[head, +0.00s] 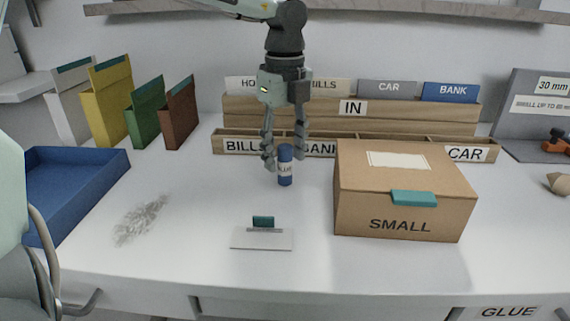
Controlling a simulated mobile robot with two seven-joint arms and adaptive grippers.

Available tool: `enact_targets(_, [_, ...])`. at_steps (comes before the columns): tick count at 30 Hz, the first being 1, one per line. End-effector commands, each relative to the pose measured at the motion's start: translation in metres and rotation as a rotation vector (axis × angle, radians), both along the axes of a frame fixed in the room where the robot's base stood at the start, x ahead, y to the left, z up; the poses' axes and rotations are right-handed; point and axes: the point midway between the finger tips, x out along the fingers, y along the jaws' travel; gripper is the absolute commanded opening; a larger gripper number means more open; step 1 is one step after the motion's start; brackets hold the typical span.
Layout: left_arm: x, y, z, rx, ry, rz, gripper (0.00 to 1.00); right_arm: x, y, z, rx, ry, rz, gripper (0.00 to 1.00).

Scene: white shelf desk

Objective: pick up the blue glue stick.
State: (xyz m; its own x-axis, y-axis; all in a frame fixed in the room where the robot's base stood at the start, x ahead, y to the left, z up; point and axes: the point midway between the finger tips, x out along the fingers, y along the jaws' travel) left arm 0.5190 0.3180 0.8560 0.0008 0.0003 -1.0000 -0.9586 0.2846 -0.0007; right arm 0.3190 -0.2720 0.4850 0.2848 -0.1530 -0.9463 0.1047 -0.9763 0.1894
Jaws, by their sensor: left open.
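The blue glue stick (285,175) stands upright on the white desk, left of the cardboard box. It has a blue cap and base with a pale label band. My left gripper (284,160) points straight down over it from above. Its fingers are apart, one at the left of the glue stick and one at the upper right. I cannot tell whether either finger touches it. My right gripper is not in view.
A cardboard box (390,203) marked SMALL stands close on the right. Behind is a wooden sorter (350,125) with labelled slots. A small stand (262,238) is in front. A blue tray (75,200) and coloured folders (112,100) are at left.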

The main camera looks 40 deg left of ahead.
Motion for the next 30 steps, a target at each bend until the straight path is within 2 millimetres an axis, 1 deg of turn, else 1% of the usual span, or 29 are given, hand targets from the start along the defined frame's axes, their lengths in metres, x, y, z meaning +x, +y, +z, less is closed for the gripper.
enact_targets(4, [0.0,0.0,0.0,0.0,0.0,0.0,0.49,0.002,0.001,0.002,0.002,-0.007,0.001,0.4])
enact_targets(5, [0.0,0.0,0.0,0.0,0.0,0.0,0.47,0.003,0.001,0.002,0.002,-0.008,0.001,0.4])
enact_targets(16, [0.0,0.0,0.001,0.0,0.0,0.0,0.01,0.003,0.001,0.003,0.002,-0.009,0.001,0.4])
enact_targets(25, [0.0,0.0,0.003,0.001,-0.001,0.0,0.0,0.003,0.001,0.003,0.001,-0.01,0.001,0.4])
enact_targets(28, [0.001,0.0,0.009,0.001,-0.001,0.0,0.0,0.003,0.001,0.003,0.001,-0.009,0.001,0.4])
enact_targets(30, [0.001,0.0,0.016,0.002,-0.004,-0.001,0.0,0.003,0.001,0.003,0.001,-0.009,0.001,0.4])
